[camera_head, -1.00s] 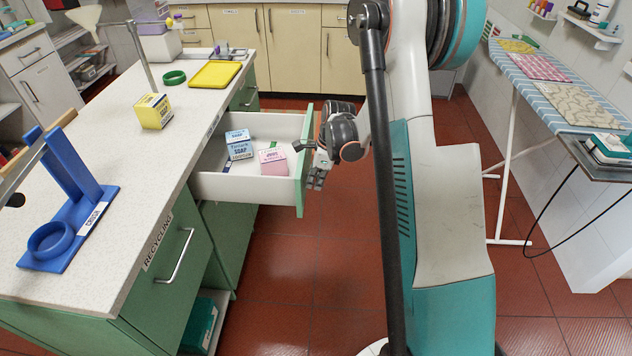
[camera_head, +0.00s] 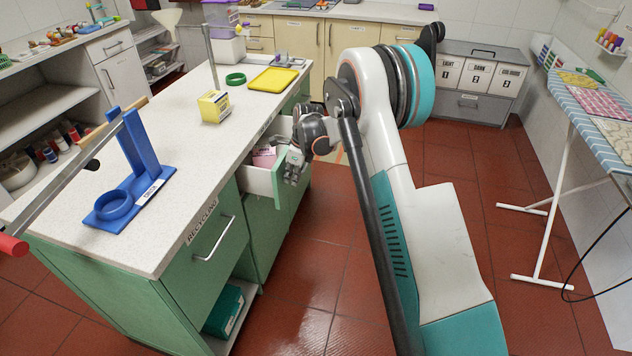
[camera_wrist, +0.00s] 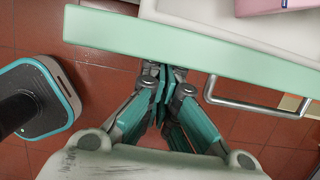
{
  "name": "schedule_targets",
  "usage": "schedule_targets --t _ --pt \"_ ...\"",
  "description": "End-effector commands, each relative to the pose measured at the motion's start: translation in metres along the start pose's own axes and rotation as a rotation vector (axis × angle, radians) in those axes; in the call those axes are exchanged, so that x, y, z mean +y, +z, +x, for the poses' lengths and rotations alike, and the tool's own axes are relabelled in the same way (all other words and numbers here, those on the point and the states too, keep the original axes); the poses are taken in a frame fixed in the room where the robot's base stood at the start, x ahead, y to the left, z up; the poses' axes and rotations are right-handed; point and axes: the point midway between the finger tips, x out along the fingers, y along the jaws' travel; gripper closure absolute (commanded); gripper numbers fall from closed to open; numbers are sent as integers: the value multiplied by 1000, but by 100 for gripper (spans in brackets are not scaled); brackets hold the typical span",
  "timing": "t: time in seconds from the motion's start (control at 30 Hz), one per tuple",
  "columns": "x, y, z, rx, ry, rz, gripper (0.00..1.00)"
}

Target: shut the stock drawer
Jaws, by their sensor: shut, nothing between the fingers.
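The stock drawer, a white tray with a green front (camera_head: 280,180), stands partly open from the green cabinet under the speckled worktop. A pink box (camera_head: 264,157) lies inside it; the rest of the inside is mostly hidden. In the wrist view the green front (camera_wrist: 110,30) runs across the top, with a metal bar handle (camera_wrist: 260,106) on its outer side and a corner of the pink box (camera_wrist: 268,5) behind it. My gripper (camera_head: 291,178) is at the outer face of the front. Its fingers (camera_wrist: 163,72) are together and empty, at or very near the front; contact is unclear.
A blue stand (camera_head: 135,185), a yellow box (camera_head: 214,106) and a yellow tray (camera_head: 273,80) stand on the worktop (camera_head: 190,150). Below is the recycling drawer (camera_head: 215,245). Red floor (camera_head: 450,160) is open to the right, before an ironing board (camera_head: 590,100).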

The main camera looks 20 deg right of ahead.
Motion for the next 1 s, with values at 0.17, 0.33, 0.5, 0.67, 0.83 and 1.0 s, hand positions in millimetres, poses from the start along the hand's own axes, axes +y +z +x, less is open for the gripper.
schedule_targets --t 0.17,0.33,0.5,0.67,0.83,1.0 --pt "0 41 10 0 1 -2 100" --pt "0 67 17 0 1 -1 100" --pt "0 83 20 1 0 -1 100" --pt "0 88 22 1 0 1 100" --pt "0 89 22 1 0 1 100" --pt "0 89 22 0 0 1 100"
